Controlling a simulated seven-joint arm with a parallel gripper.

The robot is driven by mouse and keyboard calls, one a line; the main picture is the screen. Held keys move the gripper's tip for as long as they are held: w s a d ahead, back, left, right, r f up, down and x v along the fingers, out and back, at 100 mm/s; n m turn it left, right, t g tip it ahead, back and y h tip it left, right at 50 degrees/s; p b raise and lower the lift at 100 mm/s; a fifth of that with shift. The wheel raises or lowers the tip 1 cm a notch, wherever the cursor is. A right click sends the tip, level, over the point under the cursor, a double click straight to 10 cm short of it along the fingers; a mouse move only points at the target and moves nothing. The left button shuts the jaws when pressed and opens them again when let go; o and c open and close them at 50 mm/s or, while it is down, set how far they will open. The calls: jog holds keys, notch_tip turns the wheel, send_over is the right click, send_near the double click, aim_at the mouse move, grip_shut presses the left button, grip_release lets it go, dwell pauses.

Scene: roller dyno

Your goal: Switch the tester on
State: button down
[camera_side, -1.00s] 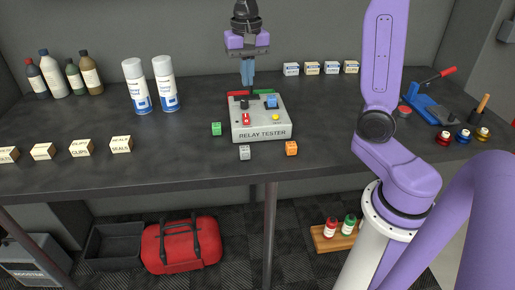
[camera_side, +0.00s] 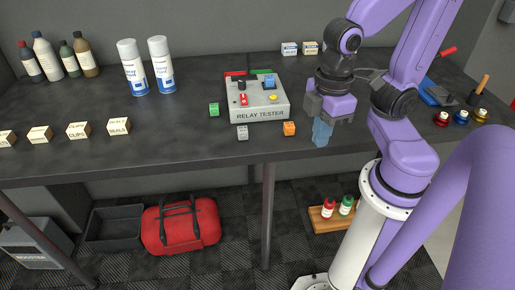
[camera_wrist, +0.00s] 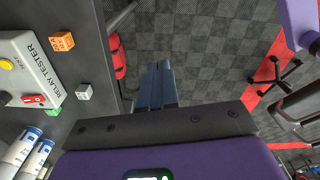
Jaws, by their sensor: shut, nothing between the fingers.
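The relay tester (camera_side: 260,116) is a pale grey box on the dark bench. Its top carries a black knob (camera_side: 242,85), a small red switch (camera_side: 243,99), a blue rocker-like part (camera_side: 269,83) and a yellow button (camera_side: 273,98). I cannot tell which way the switches are set. Part of the tester shows at the left edge of the wrist view (camera_wrist: 30,62). My gripper (camera_side: 321,134) is shut and empty, to the right of the tester by the bench's front edge and apart from it. Its blue fingers (camera_wrist: 157,84) appear over the floor in the wrist view.
Green (camera_side: 214,109), grey (camera_side: 242,132) and orange (camera_side: 289,128) cubes lie around the tester. Two spray cans (camera_side: 161,66) stand to its left. Small labelled boxes (camera_side: 289,48) stand behind. Space above the tester is clear.

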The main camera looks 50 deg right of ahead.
jog(key=s, duration=0.1)
notch_tip(320, 180, up, 8)
jog(key=m+t+h, duration=0.1)
jog(key=m+h, duration=0.1)
jog(key=m, duration=1.9)
send_over(243, 95)
jog(key=s+a, duration=0.2)
jog(key=f, duration=0.4)
jog(key=w+d+f, duration=0.1)
jog(key=f, duration=0.4)
jog(key=w+d+f, duration=0.1)
jog(key=f, duration=0.3)
jog(key=shift+w+f, duration=0.1)
jog(key=shift+f, duration=0.15)
jog(key=shift+d, duration=0.1)
